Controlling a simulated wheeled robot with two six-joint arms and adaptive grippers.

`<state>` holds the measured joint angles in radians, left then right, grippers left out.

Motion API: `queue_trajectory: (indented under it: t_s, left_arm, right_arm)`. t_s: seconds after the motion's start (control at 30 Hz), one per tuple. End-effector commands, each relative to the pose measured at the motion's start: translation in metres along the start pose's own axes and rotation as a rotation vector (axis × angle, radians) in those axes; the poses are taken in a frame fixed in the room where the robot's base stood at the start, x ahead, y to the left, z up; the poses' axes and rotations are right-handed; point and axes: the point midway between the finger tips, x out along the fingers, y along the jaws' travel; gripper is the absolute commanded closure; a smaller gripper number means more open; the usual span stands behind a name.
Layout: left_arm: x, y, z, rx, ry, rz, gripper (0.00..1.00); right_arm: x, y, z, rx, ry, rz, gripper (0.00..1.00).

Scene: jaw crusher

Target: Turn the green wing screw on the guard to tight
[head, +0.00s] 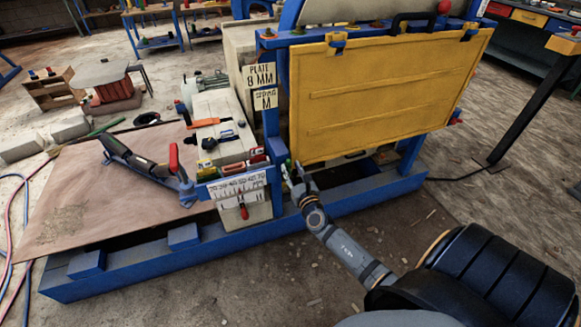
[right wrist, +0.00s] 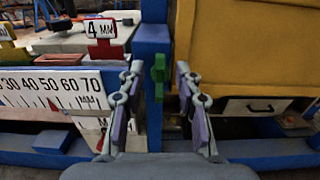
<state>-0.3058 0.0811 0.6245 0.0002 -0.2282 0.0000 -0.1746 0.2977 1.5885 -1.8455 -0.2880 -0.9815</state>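The green wing screw (right wrist: 159,70) sits at the edge of a blue post, left of the yellow guard (right wrist: 240,45); its wings look upright in the right wrist view. In the head view the screw (head: 288,163) is small, beside the lower left corner of the yellow guard (head: 390,90). My right gripper (head: 297,172) reaches up to it from below. In the right wrist view my right gripper (right wrist: 160,84) is open, with one finger on each side of the screw and visible gaps between. I cannot tell the depth between fingertips and screw. My left gripper is not in view.
A white scale plate (head: 238,188) with a red pointer stands left of the post. A blue base beam (head: 340,205) runs below the guard. A lever with a red handle (head: 173,157) lies farther left. Open floor lies in front of the machine.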

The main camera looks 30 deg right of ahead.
Motion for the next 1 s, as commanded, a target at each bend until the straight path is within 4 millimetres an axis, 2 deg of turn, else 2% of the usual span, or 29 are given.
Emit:
queue_trajectory:
  t_s: [0.13, 0.43, 0.7, 1.0]
  left_arm:
    - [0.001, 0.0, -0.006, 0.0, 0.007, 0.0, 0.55]
    - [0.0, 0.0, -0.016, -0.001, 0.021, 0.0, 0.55]
    - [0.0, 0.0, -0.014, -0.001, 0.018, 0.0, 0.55]
    - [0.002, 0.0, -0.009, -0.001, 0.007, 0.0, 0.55]
  right_arm:
    - [0.015, 0.0, -0.001, 0.001, 0.001, 0.0, 0.66]
    - [0.017, 0.0, -0.001, 0.001, 0.001, 0.001, 0.66]
    - [0.017, 0.0, -0.001, 0.001, 0.001, 0.0, 1.0]
    - [0.017, 0.0, -0.001, 0.011, 0.001, 0.001, 1.0]
